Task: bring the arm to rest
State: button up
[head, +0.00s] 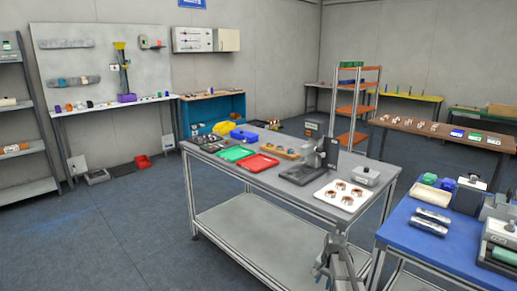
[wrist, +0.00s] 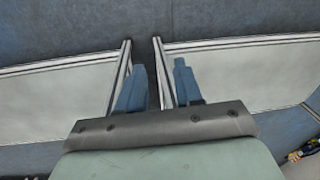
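My gripper (wrist: 158,76) shows in the wrist view with its two blue-grey fingers apart and nothing between them. Below the fingers are blue floor and pale shelf surfaces with metal frame edges, one on each side. In the head view, a grey jointed form at the bottom, in front of the grey workbench (head: 232,215), appears to be part of my arm. Its fingers cannot be made out there.
The workbench holds a green tray (head: 235,153), a red tray (head: 258,163), a white tray (head: 341,195) with several rings, and a dark stand (head: 310,170). A blue-topped table (head: 400,222) is close on the right. Open floor (head: 110,235) lies to the left.

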jog(key=s+a+f+n+g, duration=0.2)
jog(key=s+a+f, duration=0.1)
jog(key=s+f, duration=0.8)
jog(key=s+a+f+n+g, duration=0.2)
jog(key=s+a+f, duration=0.1)
jog(key=s+f, duration=0.85)
jog(key=s+a+f+n+g, duration=0.1)
jog(key=s+f+n+g, duration=0.1)
jog(key=s, duration=1.2)
jog(key=s+a+f+n+g, duration=0.1)
jog(key=s+f, duration=0.2)
jog(key=s, duration=1.1)
jog(key=shift+n+g+h, duration=0.4)
